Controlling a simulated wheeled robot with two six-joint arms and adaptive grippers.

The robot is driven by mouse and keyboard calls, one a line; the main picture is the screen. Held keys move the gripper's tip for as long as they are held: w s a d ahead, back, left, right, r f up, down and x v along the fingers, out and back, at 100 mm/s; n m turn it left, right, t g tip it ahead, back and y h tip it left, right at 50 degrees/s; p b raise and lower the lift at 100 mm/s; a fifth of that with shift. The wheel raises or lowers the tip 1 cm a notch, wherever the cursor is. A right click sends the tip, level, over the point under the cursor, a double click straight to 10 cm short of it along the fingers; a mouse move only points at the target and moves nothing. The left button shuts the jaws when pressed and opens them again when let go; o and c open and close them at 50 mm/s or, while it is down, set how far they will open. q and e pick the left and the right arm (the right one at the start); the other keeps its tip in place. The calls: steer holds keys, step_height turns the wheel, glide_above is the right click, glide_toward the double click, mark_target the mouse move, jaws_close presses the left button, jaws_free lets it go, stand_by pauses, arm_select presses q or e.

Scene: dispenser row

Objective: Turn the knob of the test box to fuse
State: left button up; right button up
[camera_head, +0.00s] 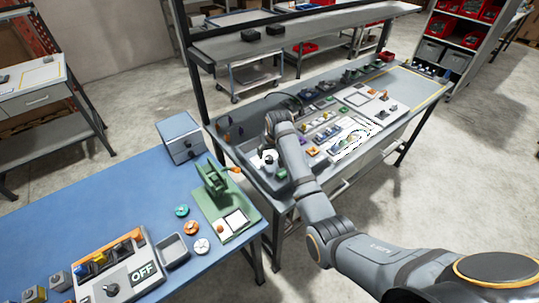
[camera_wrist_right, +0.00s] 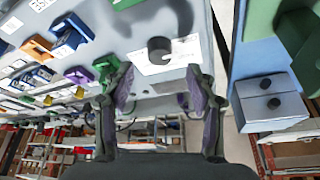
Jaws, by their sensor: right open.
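A black knob (camera_wrist_right: 159,50) on a white label plate (camera_wrist_right: 170,57) stands on a grey surface in the right wrist view. I take it for the test box's knob; the label's writing is too small to read. My right gripper (camera_wrist_right: 160,92) is open, its two fingers apart with nothing between them, and the knob shows just beyond the fingertips. In the head view my right arm reaches over the left end of the grey bench (camera_head: 234,152), partly hiding that spot. My left gripper is not in view.
Coloured dispensers and small parts (camera_head: 326,131) crowd the grey bench beside the arm. The blue table (camera_head: 105,200) at left holds a blue-grey cabinet (camera_head: 180,135), a green press (camera_head: 222,200) and a box with a knob and an OFF sign (camera_head: 142,273).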

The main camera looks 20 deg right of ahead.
mark_target(269, 158)
steer(key=shift+x, duration=2.4)
steer(key=c, duration=1.2)
